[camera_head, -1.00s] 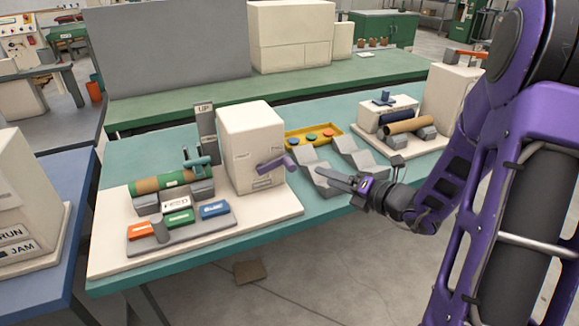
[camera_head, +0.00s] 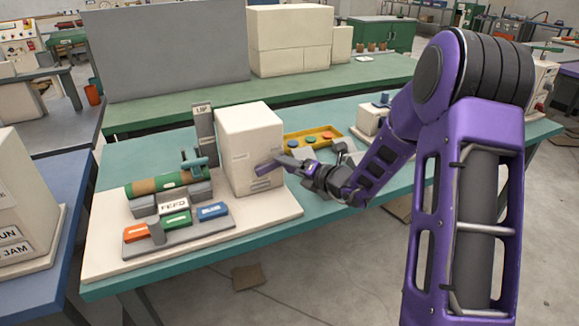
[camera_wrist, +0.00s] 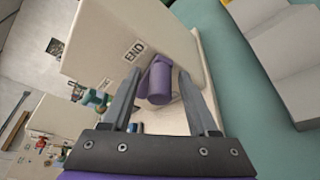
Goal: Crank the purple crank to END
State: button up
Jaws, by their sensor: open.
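The purple crank (camera_head: 265,168) is on the front right of the cream winder box (camera_head: 247,140). In the wrist view the crank's knob (camera_wrist: 160,84) lies between the two fingers of my gripper (camera_wrist: 157,88), with clear space on each side. An END label (camera_wrist: 134,50) is on the box face, to the upper left of the crank. In the head view my gripper (camera_head: 282,162) reaches the crank from the right, and its fingertips overlap the handle. My gripper is open. The fingers hide part of the crank in the head view.
The cream board also carries a green and brown roll (camera_head: 160,184), a FEED label (camera_head: 172,207) and a block of orange, green and blue keys (camera_head: 180,235). A yellow tray (camera_head: 313,139) with coloured discs lies behind my gripper. The teal table's front edge is clear.

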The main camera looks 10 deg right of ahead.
grip_shut()
jog(key=shift+d+f, duration=0.1)
jog(key=shift+d, duration=0.05)
dwell(1.2)
